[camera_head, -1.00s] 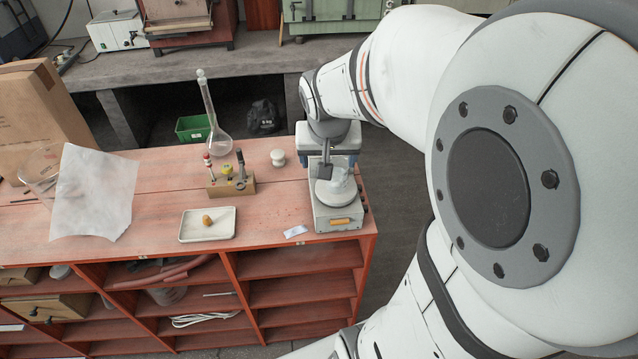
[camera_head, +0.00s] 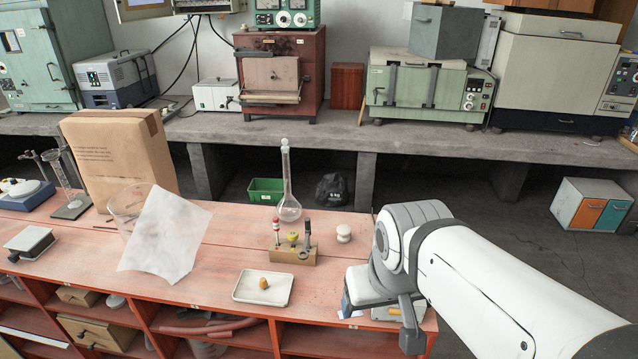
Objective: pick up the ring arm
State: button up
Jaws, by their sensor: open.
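I cannot make out a ring arm for certain. A dark rod with a clamp-like end (camera_head: 32,156) stands at the far left of the bench, too small to tell what it is. My gripper (camera_head: 408,322) is at the right end of the red wooden bench (camera_head: 215,275), in front of a small grey box device (camera_head: 388,313). My own arm hides most of that device and whatever stands on it. A dark grey finger of my gripper hangs at the bench's right front edge. The jaws are open, and I see nothing held in them.
A long-necked flask (camera_head: 289,205), a small wooden rack (camera_head: 294,254), a white jar (camera_head: 343,234) and a white tray (camera_head: 250,290) with a small brown piece stand left of my arm. A cardboard box (camera_head: 120,150) and a leaning paper sheet (camera_head: 165,235) are further left.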

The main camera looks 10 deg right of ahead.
aim_at(308, 225)
jog(key=k, duration=1.3)
jog(key=u, duration=0.4)
jog(key=i, duration=1.85)
jog(key=z, duration=0.55)
